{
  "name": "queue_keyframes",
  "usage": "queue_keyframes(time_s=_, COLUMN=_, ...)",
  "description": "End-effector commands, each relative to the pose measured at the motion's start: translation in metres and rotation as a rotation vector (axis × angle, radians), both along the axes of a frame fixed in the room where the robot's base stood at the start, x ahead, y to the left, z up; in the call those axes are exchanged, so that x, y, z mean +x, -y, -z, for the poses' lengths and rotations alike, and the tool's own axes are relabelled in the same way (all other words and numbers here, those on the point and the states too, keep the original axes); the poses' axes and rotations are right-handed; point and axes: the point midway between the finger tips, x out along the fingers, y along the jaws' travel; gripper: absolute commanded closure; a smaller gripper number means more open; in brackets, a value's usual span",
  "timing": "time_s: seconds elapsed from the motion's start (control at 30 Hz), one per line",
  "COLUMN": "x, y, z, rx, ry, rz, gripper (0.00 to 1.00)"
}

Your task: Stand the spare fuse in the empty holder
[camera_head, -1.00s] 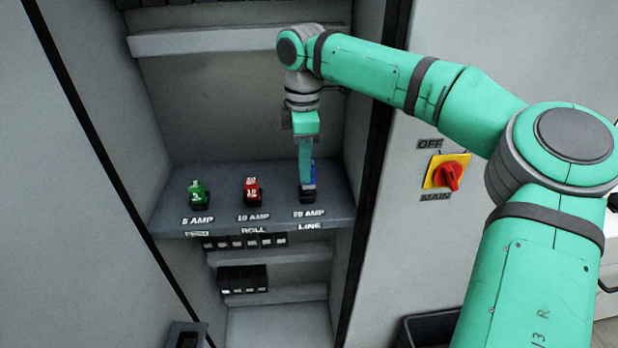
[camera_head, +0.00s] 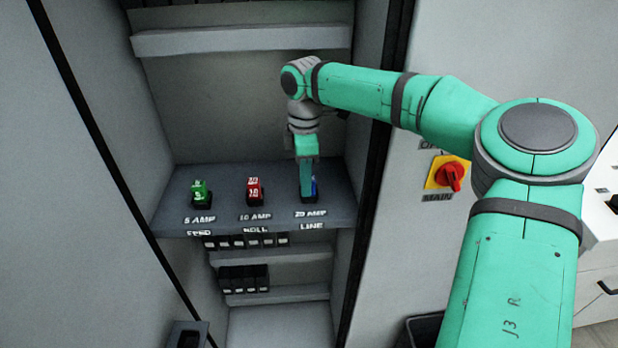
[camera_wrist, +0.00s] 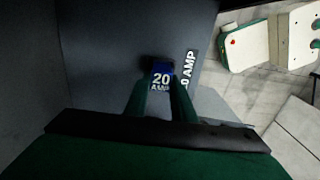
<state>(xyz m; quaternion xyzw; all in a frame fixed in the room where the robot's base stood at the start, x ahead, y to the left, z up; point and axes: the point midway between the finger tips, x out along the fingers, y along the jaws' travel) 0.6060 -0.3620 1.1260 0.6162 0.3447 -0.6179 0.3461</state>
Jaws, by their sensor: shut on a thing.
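The blue 20 AMP fuse (camera_wrist: 161,78) is between the two fingers of my gripper (camera_wrist: 162,98) in the wrist view. In the head view the fuse (camera_head: 315,188) shows as a blue patch beside my gripper (camera_head: 308,196), at the right-hand holder (camera_head: 308,201) labelled 20 AMP LINE. My gripper is shut on the fuse and points down. The fuse looks upright and low at the holder; whether it is fully seated is hidden by the fingers.
A green fuse (camera_head: 200,190) stands in the 5 AMP holder and a red fuse (camera_head: 254,189) in the 10 AMP holder, on the same shelf (camera_head: 175,215). Cabinet walls enclose the shelf at both sides. A red rotary switch (camera_head: 452,177) is on the panel at right.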

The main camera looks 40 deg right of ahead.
Motion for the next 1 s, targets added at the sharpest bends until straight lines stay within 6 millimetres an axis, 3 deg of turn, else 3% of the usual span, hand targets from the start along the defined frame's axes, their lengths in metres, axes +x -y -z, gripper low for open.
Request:
queue_keyframes(time_s=0.03, x=0.000, y=0.000, z=0.002, rx=0.002, ry=0.000, rz=0.000, gripper=1.00)
queue_keyframes(time_s=0.07, x=0.000, y=0.000, z=0.002, rx=0.001, ry=0.000, rz=0.000, gripper=0.70)
queue_keyframes(time_s=0.1, x=0.000, y=0.000, z=0.002, rx=0.001, ry=-0.001, rz=0.000, gripper=0.60)
queue_keyframes(time_s=0.13, x=0.000, y=0.000, z=0.002, rx=0.001, ry=-0.001, rz=0.000, gripper=0.58)
queue_keyframes(time_s=0.57, x=0.001, y=0.000, z=-0.006, rx=-0.001, ry=0.001, rz=0.000, gripper=0.58)
queue_keyframes(time_s=1.0, x=0.001, y=0.000, z=-0.089, rx=0.001, ry=0.002, rz=0.001, gripper=0.58)
